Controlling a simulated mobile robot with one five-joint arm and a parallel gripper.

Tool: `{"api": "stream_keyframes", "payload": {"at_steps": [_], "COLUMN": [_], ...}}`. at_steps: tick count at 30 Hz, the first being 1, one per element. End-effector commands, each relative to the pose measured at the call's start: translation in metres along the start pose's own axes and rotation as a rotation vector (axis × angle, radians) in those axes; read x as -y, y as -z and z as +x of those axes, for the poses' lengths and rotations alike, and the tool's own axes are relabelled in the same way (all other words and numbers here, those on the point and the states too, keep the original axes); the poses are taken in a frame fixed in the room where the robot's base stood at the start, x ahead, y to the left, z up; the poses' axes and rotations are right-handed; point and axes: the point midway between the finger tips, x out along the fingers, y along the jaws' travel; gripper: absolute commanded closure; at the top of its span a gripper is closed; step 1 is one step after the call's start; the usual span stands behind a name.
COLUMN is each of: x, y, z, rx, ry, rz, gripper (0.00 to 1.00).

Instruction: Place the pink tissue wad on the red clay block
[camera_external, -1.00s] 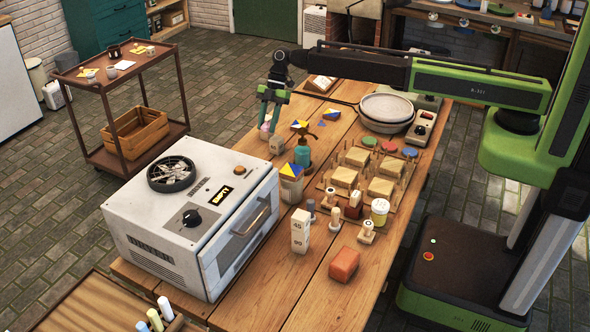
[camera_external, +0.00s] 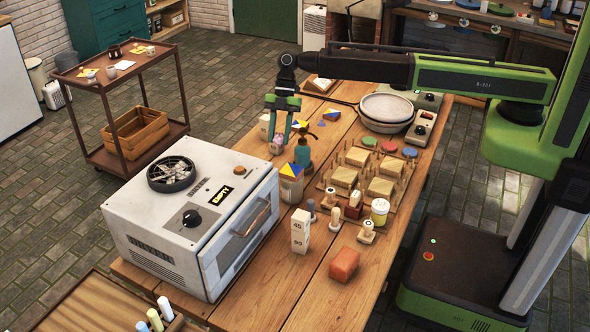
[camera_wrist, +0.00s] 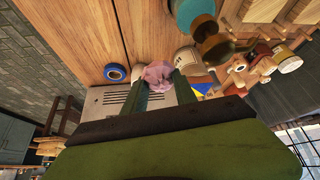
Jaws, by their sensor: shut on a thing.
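My gripper (camera_external: 282,140) is shut on the pink tissue wad (camera_external: 278,139), above the far part of the wooden table. In the wrist view the pink wad (camera_wrist: 157,76) sits between the fingertips of my gripper (camera_wrist: 160,82). The red clay block (camera_external: 344,264) lies on the table's near right part, well apart from my gripper. It is not clearly seen in the wrist view.
A white kiln (camera_external: 190,225) stands at the table's left. Bare wood (camera_external: 300,300) lies in front of the block.

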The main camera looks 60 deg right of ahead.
Motion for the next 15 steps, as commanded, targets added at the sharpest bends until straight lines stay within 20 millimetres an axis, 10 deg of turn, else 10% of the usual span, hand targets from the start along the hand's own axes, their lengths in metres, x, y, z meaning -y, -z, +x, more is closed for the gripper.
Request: {"api": "stream_keyframes", "payload": {"at_steps": [6, 15], "x": [0.085, 0.209], "y": [0.107, 0.212], "z": [0.039, 0.077], "rx": [0.000, -0.002], "ry": [0.105, 0.237], "rz": [-0.181, -0.413], "gripper": [1.00, 1.00]}}
